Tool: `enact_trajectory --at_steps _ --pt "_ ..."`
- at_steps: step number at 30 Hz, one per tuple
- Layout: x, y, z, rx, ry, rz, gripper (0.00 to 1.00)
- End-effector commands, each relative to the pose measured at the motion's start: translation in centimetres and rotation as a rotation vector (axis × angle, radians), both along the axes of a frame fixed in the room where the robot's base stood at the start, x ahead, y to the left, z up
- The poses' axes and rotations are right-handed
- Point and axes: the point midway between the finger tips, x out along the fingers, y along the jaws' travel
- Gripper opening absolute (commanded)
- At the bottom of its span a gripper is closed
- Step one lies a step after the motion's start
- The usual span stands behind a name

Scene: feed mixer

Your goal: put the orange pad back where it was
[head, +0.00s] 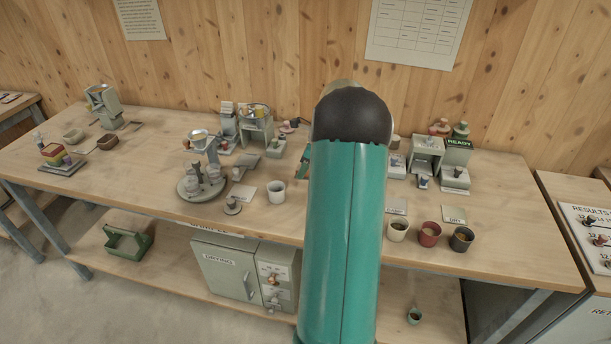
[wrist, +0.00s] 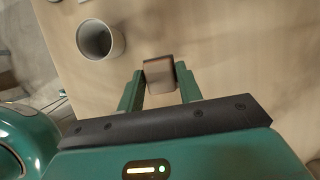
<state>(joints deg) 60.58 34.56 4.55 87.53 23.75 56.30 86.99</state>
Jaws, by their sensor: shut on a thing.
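In the wrist view, my gripper (wrist: 159,88) is shut on a small block with a tan face and a brown side (wrist: 160,72). I take it for the orange pad, though its colour looks dull here. It sits between the green fingertips, above the wooden bench top. The gap beneath it cannot be judged. In the head view my own arm hides the block and most of my gripper; only a green edge of it (head: 304,160) shows left of the arm. The place the pad came from cannot be told from these frames.
A pale grey cup (wrist: 100,38) stands left of my gripper; the head view also shows it (head: 276,194). A balance-like stand (head: 202,175) is further left. Several cups, including a red one (head: 429,234), stand at the front right. A small machine marked READY (head: 457,155) is behind them.

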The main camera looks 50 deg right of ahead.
Motion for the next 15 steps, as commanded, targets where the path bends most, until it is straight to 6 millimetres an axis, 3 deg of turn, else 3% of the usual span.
enact_trajectory --at_steps 5,10,15 --pt "0.2 -0.9 -1.1 0.000 0.000 0.000 0.14" --pt "0.2 -0.9 -3.6 0.001 -0.001 0.000 0.14" --pt "0.3 -0.9 -4.1 -0.001 -0.002 0.001 0.14"
